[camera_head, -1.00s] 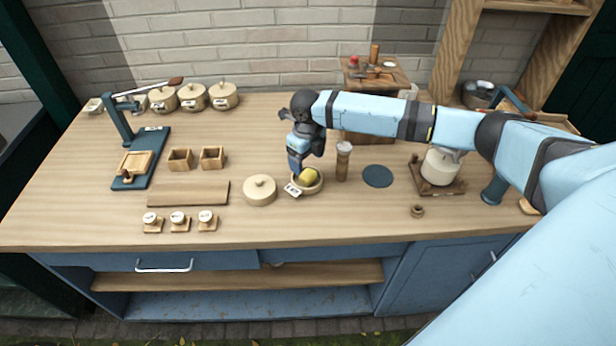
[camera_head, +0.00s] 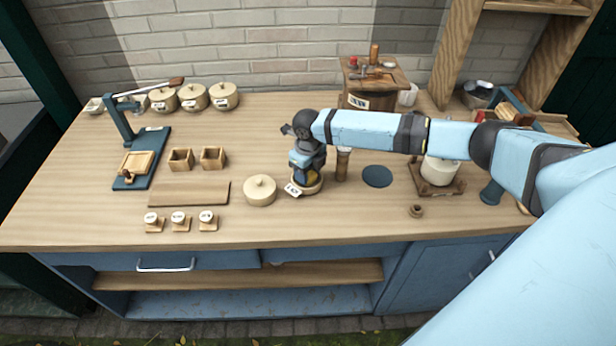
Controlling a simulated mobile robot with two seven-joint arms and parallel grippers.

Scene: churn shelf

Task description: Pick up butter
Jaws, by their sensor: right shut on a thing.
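The yellow butter (camera_head: 312,175) sits in a small round wooden bowl (camera_head: 309,190) with a white label, near the middle of the table. My right gripper (camera_head: 308,176) points down into the bowl and is shut on the butter. The gripper hides most of the butter, and only a little yellow shows by the fingers. My left gripper is not in view.
A round lidded pot (camera_head: 260,190) stands just left of the bowl, and a wooden cylinder (camera_head: 342,163) close on its right. A dark round mat (camera_head: 377,176) lies further right. Wooden boxes (camera_head: 181,159) and a board (camera_head: 188,193) are at left.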

